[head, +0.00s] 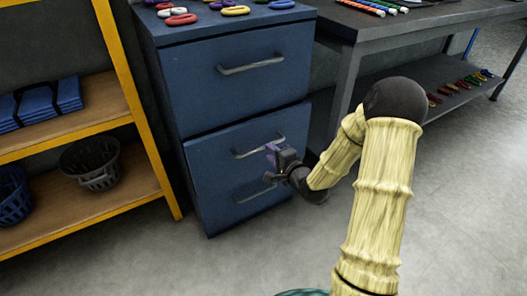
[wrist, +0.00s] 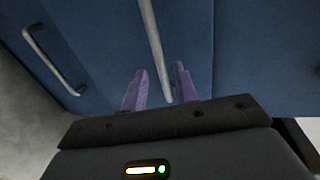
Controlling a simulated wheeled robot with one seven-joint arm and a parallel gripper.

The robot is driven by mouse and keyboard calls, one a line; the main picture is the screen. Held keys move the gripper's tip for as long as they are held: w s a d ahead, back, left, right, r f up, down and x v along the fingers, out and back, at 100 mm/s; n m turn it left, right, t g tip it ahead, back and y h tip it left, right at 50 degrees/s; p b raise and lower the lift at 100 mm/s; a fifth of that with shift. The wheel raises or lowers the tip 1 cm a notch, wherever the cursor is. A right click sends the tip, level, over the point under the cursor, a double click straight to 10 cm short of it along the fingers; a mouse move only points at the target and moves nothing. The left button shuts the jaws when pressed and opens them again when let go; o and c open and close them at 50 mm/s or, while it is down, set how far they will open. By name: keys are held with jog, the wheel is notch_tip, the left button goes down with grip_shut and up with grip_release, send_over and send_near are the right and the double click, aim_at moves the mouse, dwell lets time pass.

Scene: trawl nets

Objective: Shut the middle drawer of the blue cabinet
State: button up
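The blue cabinet (head: 170,85) stands left of centre in the head view. Its middle drawer (head: 215,150) has a grey bar handle (head: 245,153). My gripper (head: 271,155) is at the right part of the middle handle. In the wrist view, the purple fingers (wrist: 159,88) are apart, with the end of a handle bar (wrist: 155,50) showing between them. Whether they touch the bar is unclear.
The bottom handle (head: 255,193) lies just below my gripper. Coloured rings (head: 235,11) lie on the cabinet top. A yellow-framed shelf (head: 125,65) stands left, a dark workbench (head: 400,20) right. Grey floor (head: 260,250) is clear in front.

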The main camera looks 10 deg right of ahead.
aim_at(264, 148)
jog(key=b+x, duration=0.1)
jog(key=x, duration=0.4)
jog(key=shift+w+a+b, duration=0.15)
jog(key=shift+w+b, duration=0.15)
grip_shut()
